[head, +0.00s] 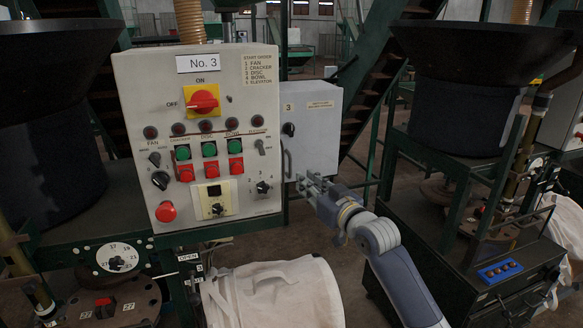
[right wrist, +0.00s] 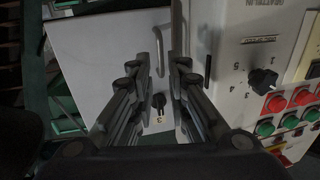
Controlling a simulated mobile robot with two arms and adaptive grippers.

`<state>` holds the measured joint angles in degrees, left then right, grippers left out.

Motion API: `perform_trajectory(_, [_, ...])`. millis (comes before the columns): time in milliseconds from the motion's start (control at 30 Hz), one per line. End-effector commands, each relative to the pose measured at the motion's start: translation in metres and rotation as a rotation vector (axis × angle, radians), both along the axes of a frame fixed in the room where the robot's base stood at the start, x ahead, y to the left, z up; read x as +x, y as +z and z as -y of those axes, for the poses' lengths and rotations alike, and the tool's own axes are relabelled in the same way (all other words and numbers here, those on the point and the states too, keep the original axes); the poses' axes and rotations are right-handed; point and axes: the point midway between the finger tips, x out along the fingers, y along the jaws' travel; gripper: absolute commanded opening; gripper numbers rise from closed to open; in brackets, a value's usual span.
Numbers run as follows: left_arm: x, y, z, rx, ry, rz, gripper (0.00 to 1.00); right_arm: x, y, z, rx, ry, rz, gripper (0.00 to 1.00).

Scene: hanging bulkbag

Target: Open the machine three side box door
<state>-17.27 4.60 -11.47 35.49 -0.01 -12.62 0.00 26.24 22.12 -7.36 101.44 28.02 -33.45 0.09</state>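The side box (head: 318,125) of machine three is a pale grey box on the right side of the No. 3 control panel. Its door carries a "3" label, a black knob (head: 288,129) and a slim vertical handle (head: 286,162); the door looks shut. My right gripper (head: 306,180) is in front of the door's lower part, close to the handle. In the right wrist view, its fingers (right wrist: 157,70) are apart with nothing between them. The handle (right wrist: 158,48) shows beyond the fingertips, apart from them, and the knob (right wrist: 158,101) shows between the fingers. My left gripper is out of view.
The No. 3 control panel (head: 245,130), with a red switch and several buttons, stands just left of the box. A white bulk bag (head: 275,295) is below. A black hopper (head: 480,60) and green frame stand to the right. Green stairs rise behind.

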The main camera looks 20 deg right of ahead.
Motion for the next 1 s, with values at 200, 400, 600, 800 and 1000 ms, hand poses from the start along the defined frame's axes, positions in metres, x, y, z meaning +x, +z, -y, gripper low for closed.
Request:
perform_trajectory(200, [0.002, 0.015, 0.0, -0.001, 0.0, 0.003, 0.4, 0.032, 0.003, -0.007, 0.0, -0.001, -0.001, 0.16])
perform_trajectory(400, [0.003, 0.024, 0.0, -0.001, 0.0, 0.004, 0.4, 0.058, 0.002, -0.014, 0.001, 0.0, -0.001, 0.16])
perform_trajectory(600, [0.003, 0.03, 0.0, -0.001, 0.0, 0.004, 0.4, 0.078, 0.001, -0.018, 0.0, 0.0, -0.001, 0.16])
perform_trajectory(800, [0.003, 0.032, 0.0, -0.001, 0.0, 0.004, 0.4, 0.088, 0.0, -0.021, -0.002, 0.0, -0.001, 0.16])
perform_trajectory(1000, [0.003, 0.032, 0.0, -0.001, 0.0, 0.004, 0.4, 0.09, -0.001, -0.021, -0.002, -0.001, -0.001, 0.16])
